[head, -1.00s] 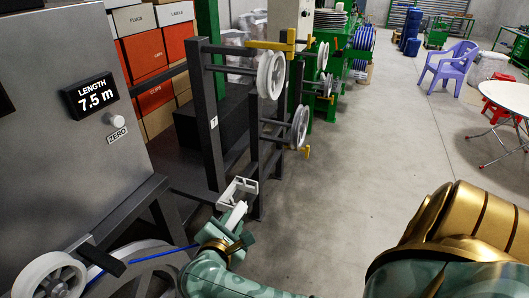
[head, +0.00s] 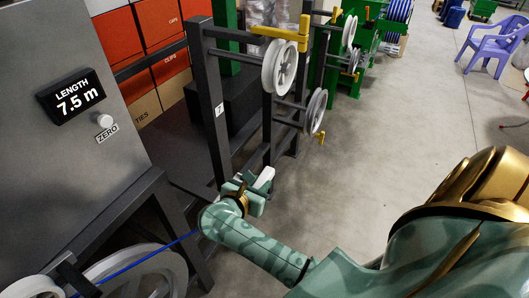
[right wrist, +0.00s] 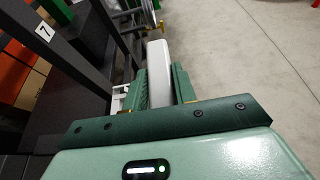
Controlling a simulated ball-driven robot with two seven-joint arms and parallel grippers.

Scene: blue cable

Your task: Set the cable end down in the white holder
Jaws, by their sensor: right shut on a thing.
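My right gripper (head: 256,190) is shut on a white, bar-shaped cable end (head: 265,177), beside the dark post. In the right wrist view the white cable end (right wrist: 158,70) sticks out forward between the green jaws (right wrist: 162,88). The blue cable (head: 150,258) runs from the reel at the lower left up to my right wrist. The white holder (right wrist: 119,98) shows only in part in the right wrist view, left of the jaws; in the head view it is hidden behind my gripper. I cannot tell whether the cable end touches it. My left gripper is out of view.
A dark frame (head: 211,112) with grey pulleys (head: 280,66) and yellow bars (head: 280,33) stands just beyond my right gripper. A grey cabinet with a length display (head: 72,97) is at left.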

